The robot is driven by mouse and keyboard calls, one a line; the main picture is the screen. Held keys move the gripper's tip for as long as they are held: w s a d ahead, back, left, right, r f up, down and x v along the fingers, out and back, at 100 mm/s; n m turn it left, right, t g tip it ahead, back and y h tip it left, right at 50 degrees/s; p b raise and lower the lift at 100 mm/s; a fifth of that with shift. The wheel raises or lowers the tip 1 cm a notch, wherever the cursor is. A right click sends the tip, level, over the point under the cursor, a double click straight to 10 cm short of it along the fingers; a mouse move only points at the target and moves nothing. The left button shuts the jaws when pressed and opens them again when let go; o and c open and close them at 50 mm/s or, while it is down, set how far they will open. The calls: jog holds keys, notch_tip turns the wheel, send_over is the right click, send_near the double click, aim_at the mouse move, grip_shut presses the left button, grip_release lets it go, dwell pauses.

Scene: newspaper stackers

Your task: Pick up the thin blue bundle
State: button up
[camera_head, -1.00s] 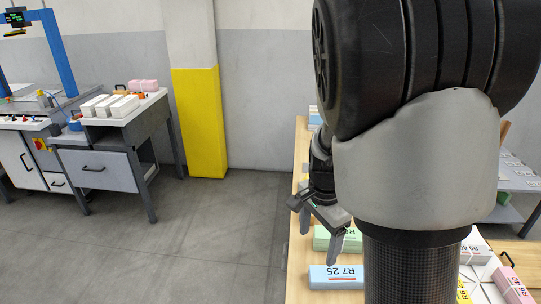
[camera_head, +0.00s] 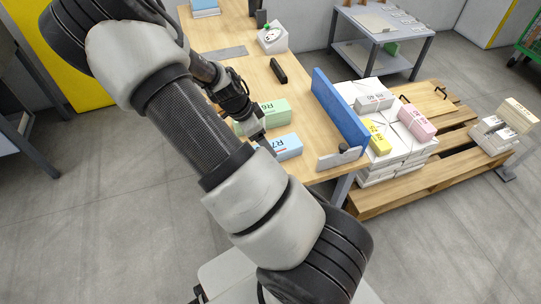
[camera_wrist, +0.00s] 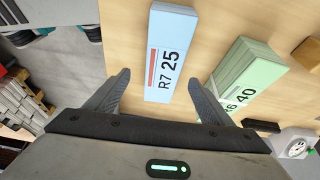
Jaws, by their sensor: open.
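A light blue bundle marked R7 25 (camera_head: 288,146) lies flat on the wooden table near its front end. It also shows in the wrist view (camera_wrist: 172,45), label up. My gripper (camera_wrist: 158,77) is open and empty. In the head view my gripper (camera_head: 262,143) is at the bundle's left end, partly hidden by my arm.
A thicker green bundle (camera_wrist: 246,72) lies close beside the blue one. A blue upright board (camera_head: 339,110) runs along the table's right edge. Another blue stack (camera_head: 205,9) is at the far end. A loaded pallet (camera_head: 385,198) stands to the right.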

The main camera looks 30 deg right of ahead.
jog(key=shift+w+b+x, duration=0.15)
jog(key=shift+b+x, duration=0.45)
jog(key=shift+x, duration=1.2)
jog(key=shift+w+b+x, duration=0.2)
jog(key=shift+b+x, duration=0.35)
jog(key=shift+x, duration=1.2)
jog(key=shift+c, duration=0.4)
jog(key=c, duration=1.6)
notch_tip(320, 180, up, 10)
jog(key=p, duration=0.3)
jog(key=shift+f, duration=0.15)
jog(key=shift+r, duration=0.2)
jog(key=shift+s, duration=0.1)
